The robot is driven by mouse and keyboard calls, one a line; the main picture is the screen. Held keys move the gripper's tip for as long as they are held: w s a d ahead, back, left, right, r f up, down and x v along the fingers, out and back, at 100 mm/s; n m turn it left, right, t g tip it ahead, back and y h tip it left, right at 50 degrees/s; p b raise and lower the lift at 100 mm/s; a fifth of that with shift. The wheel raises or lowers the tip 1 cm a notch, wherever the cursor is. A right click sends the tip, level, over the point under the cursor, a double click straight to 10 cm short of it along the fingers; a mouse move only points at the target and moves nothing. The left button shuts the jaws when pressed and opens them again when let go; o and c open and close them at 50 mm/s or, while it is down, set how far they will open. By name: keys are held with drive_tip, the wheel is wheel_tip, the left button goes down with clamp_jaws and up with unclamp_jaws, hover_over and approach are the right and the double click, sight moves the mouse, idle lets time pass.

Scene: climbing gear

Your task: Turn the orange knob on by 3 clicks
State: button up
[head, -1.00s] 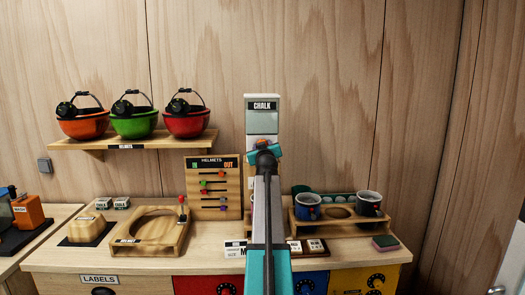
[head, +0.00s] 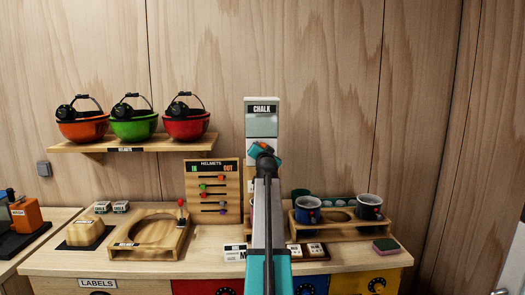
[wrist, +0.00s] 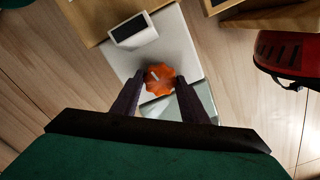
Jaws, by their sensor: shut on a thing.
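The orange knob (wrist: 160,79) is on the front of the pale chalk dispenser (wrist: 185,50). In the wrist view it is a lobed disc with a light pointer mark that slants toward the upper left. My gripper (wrist: 160,84) has one finger on each side of the knob and is shut on it. In the head view the chalk dispenser (head: 262,121) stands upright against the wall with a CHALK label, and my gripper (head: 262,150) is at its front. The knob is mostly hidden there behind my gripper and arm.
A helmet board with sliders (head: 213,190) stands left of the dispenser. A wooden rack with cups (head: 337,222) stands to its right. A shelf with several helmets (head: 130,142) is at the upper left. A red helmet (wrist: 290,58) shows at the wrist view's right edge.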

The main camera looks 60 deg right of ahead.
drive_tip(key=shift+r+m, duration=0.1)
drive_tip(key=shift+m, duration=0.9)
drive_tip(key=o, duration=1.1)
drive_tip(key=shift+c, duration=0.2)
drive_tip(key=shift+s+a, duration=0.1)
drive_tip(key=shift+s, duration=0.05)
drive_tip(key=b+v, duration=0.2)
drive_tip(key=v, duration=1.1)
drive_tip(key=shift+a+b, duration=0.25)
drive_tip(key=shift+b, duration=0.05)
drive_tip(key=shift+s, duration=0.1)
